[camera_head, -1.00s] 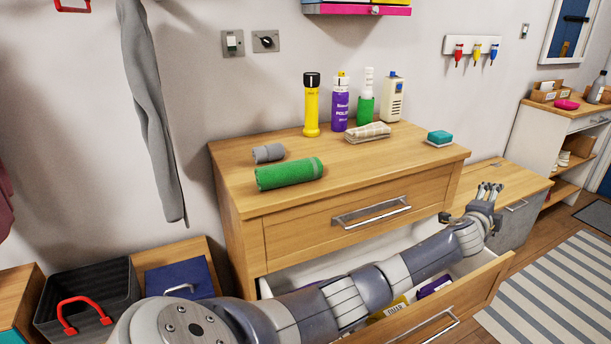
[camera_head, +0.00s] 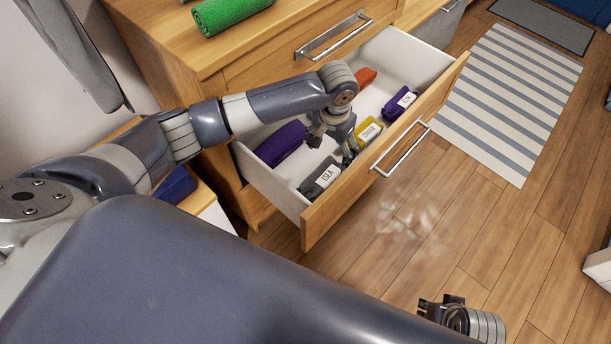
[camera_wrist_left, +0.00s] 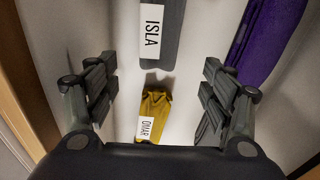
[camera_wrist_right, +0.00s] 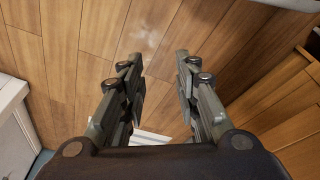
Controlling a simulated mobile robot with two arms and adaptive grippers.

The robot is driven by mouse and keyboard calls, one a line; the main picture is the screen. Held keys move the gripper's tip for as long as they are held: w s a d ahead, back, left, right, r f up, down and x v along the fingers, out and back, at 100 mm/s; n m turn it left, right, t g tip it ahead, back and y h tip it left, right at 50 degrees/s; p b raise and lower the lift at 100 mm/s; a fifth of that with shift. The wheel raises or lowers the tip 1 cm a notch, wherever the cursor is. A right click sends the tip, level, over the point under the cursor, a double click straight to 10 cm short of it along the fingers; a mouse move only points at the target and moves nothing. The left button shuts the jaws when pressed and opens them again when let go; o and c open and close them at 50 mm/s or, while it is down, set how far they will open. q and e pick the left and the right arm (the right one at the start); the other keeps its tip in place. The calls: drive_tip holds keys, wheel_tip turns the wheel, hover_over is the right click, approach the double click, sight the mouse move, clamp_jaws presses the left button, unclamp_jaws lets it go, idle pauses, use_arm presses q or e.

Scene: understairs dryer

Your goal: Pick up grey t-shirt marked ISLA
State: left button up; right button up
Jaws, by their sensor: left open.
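The grey t-shirt marked ISLA (camera_head: 321,179) lies folded in the near left corner of the open drawer (camera_head: 395,143), its white label up. It also shows at the top of the left wrist view (camera_wrist_left: 166,48). My left gripper (camera_head: 332,135) is inside the drawer area, pointing down, open and empty. In the left wrist view its fingers (camera_wrist_left: 157,92) stand apart, with the ISLA t-shirt beyond them and the yellow OMAR item (camera_wrist_left: 154,115) between them. My right gripper (camera_wrist_right: 158,85) is open and empty over the wooden floor, away from the drawer.
Purple folded clothes (camera_head: 281,144), a purple labelled item (camera_head: 399,103) and a red-orange item (camera_head: 366,77) share the drawer. The drawer front has a metal handle (camera_head: 400,150). The dresser top holds a rolled green towel (camera_head: 229,12). The floor (camera_head: 380,240) in front is clear.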

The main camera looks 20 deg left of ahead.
sight(321, 175)
use_arm(q)
drive_tip(key=s, duration=0.2)
drive_tip(key=s+g+b, duration=0.1)
drive_tip(key=shift+s+a, duration=0.1)
drive_tip(key=shift+a, duration=0.2)
drive_tip(key=shift+f, duration=0.25)
wheel_tip(321, 175, down, 5)
drive_tip(key=shift+r+b, duration=0.1)
drive_tip(key=shift+b, duration=0.8)
use_arm(e)
drive_tip(key=a+v, duration=0.1)
drive_tip(key=v, duration=0.6)
use_arm(q)
drive_tip(key=f, duration=0.1)
drive_tip(key=f+b, duration=0.1)
drive_tip(key=f, duration=0.1)
drive_tip(key=shift+a+f+b, duration=0.25)
drive_tip(key=shift+f+b, duration=0.05)
drive_tip(key=shift+b, duration=0.1)
drive_tip(key=shift+f, duration=0.85)
use_arm(e)
drive_tip(key=w+t, duration=0.1)
drive_tip(key=w+a+t, duration=0.1)
drive_tip(key=w+t, duration=0.1)
drive_tip(key=w, duration=0.1)
drive_tip(key=shift+w+a+f+y, duration=0.1)
drive_tip(key=shift+a+f+y, duration=0.25)
drive_tip(key=shift+y, duration=0.05)
use_arm(q)
drive_tip(key=c, duration=1.2)
